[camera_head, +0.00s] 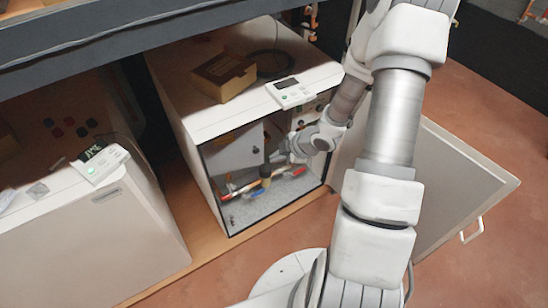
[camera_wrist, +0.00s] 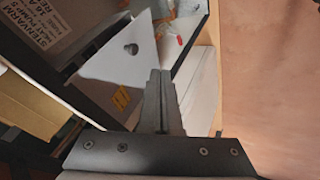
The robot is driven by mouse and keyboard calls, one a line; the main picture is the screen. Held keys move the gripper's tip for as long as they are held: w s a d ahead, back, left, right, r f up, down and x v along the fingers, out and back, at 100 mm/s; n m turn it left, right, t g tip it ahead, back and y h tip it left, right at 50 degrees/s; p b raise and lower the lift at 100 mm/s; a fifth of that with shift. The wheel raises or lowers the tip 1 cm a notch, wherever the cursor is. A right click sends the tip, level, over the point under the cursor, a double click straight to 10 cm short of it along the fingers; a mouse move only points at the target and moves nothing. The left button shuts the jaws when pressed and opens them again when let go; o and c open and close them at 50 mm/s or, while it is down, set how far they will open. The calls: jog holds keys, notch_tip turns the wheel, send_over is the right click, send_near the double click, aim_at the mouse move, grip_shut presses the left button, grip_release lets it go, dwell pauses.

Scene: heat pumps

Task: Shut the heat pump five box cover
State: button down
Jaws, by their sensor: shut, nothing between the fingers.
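The heat pump cabinet (camera_head: 195,110) stands in the middle of the head view with its front open. Inside it is a pale box cover (camera_head: 236,150) with a small dark knob near its right edge. In the wrist view the cover (camera_wrist: 112,62) shows as a white panel with a round dark knob, at an angle to the grey labelled surface behind it. I cannot tell how far open it is. My gripper (camera_head: 280,157) is inside the cabinet opening, just right of the cover. Its fingers (camera_wrist: 163,74) are shut and empty beside the panel's edge; contact is unclear.
A large cabinet door (camera_head: 462,188) is swung out to the right, with my arm in front of it. Red, blue and yellow pipe fittings (camera_head: 262,180) lie low in the cabinet. A cardboard box (camera_head: 224,77) sits on top. Another unit (camera_head: 100,240) stands left.

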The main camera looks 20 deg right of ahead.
jog(key=w+a+f+b, duration=0.2)
jog(key=w+f, duration=0.4)
jog(key=w, duration=0.1)
jog(key=shift+w+a, duration=0.2)
jog(key=shift+w, duration=0.1)
jog(key=shift+w, duration=0.1)
